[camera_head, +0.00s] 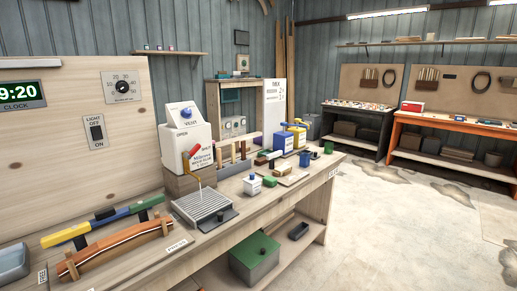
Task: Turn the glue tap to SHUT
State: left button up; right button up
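A white glue dispenser (172,146) stands on a wooden block on the bench at the left middle. The glue tap (194,151) on its front has a red handle, tilted with its upper end to the right. Small lettering sits beside the handle, and I cannot read all of it for certain. A thin yellowish strand (200,184) runs down below the tap toward a ribbed grey tray (202,203). A box with a blue knob, marked VENT (184,115), sits on top of the dispenser. Neither of my grippers is in view.
The wooden bench (262,211) carries a curved wood strip in a cradle (118,244), a blue-yellow-green bar (103,222), and several small bottles and blocks to the right. A wall panel holds a light switch (97,129). The floor (400,232) at right is largely open.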

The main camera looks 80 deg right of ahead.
aim_at(188, 156)
jog(key=z, duration=2.15)
